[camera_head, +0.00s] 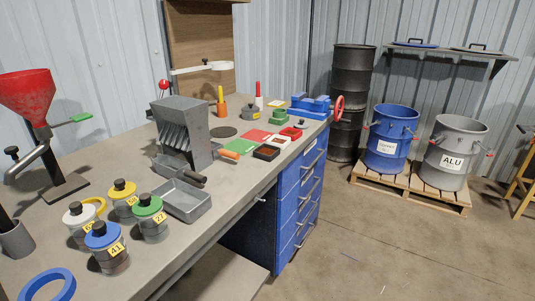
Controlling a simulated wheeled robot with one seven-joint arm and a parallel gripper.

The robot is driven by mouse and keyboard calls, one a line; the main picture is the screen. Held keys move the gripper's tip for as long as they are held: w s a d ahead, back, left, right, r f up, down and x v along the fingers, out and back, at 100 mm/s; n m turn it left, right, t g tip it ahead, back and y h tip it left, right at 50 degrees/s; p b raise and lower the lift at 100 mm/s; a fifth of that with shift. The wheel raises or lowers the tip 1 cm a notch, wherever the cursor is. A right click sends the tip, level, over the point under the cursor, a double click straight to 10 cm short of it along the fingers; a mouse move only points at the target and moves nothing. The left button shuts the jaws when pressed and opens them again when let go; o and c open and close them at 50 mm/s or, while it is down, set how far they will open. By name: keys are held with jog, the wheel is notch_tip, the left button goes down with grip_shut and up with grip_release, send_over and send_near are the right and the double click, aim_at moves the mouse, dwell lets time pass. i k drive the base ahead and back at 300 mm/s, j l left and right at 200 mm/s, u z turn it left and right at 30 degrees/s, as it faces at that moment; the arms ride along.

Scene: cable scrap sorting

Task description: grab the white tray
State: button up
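A small white tray (279,141) appears to sit on the workbench (225,190), in a row between a dark tray (266,153) and a red tray (291,133). It is small in the view, so its inside is hard to make out. My gripper is not in view. Nothing is seen touching the white tray.
A grey slotted metal unit (182,130) and a grey metal pan (182,200) stand left of the trays. Lidded jars with numbered tags, including a blue-lidded one (107,247), fill the near left. A blue vise (308,105) stands beyond. Floor (380,245) at right is mostly clear.

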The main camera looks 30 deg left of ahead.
aim_at(282, 142)
jog(key=i+u, duration=0.2)
jog(key=u, duration=0.2)
jog(key=i+u, duration=0.15)
jog(key=u, duration=0.25)
jog(key=i+l+u, duration=0.15)
jog(key=i, duration=0.3)
jog(key=i+l+u, duration=0.1)
jog(key=i, duration=0.35)
jog(key=i+l+u, duration=0.15)
jog(key=i, duration=0.25)
jog(key=i+l, duration=0.35)
jog(key=i, duration=0.15)
